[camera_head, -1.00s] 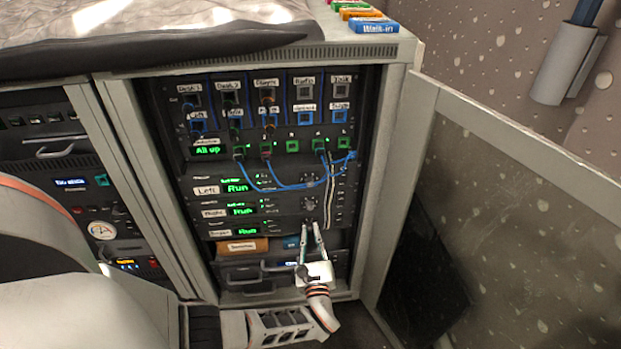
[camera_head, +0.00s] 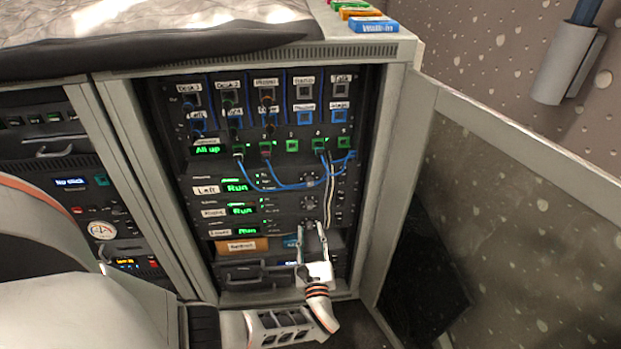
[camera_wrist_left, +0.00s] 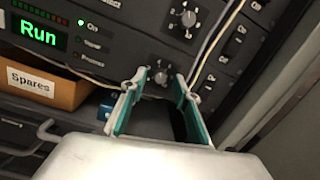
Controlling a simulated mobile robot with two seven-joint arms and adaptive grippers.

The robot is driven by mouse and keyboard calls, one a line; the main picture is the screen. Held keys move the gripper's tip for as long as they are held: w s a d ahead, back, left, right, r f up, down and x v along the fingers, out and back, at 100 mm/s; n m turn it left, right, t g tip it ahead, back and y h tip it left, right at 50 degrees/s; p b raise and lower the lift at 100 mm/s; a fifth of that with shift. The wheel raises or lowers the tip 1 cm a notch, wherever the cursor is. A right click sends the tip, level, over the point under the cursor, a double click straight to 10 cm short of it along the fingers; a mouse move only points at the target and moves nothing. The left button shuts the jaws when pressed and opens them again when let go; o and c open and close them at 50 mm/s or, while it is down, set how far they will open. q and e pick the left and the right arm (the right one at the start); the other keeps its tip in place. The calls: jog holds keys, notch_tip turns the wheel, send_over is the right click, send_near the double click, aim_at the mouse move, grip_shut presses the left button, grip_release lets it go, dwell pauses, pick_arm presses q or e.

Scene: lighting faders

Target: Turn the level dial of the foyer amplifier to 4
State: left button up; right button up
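The lowest of three amplifiers with green Run displays has a blurred label (camera_head: 219,232) that looks like Foyer. Its small dark level dial (camera_wrist_left: 161,77) shows in the left wrist view, with a light pointer mark and numbers too small to read. My left gripper (camera_head: 312,227) is in front of this amplifier in the head view. In the wrist view its two teal-lined fingers (camera_wrist_left: 160,82) stand apart on either side of the dial, with gaps between. Whether the tips reach the panel is unclear. My right gripper is not in view.
Another dial (camera_wrist_left: 188,18) sits on the amplifier above. Blue cables (camera_head: 285,187) and pale cables (camera_wrist_left: 215,42) hang across the rack front. A brown Spares box (camera_wrist_left: 45,82) stands below. The open cabinet door (camera_head: 520,220) is at the right.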

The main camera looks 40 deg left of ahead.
pick_arm(q)
jog(key=v, duration=0.7)
jog(key=shift+s, duration=0.1)
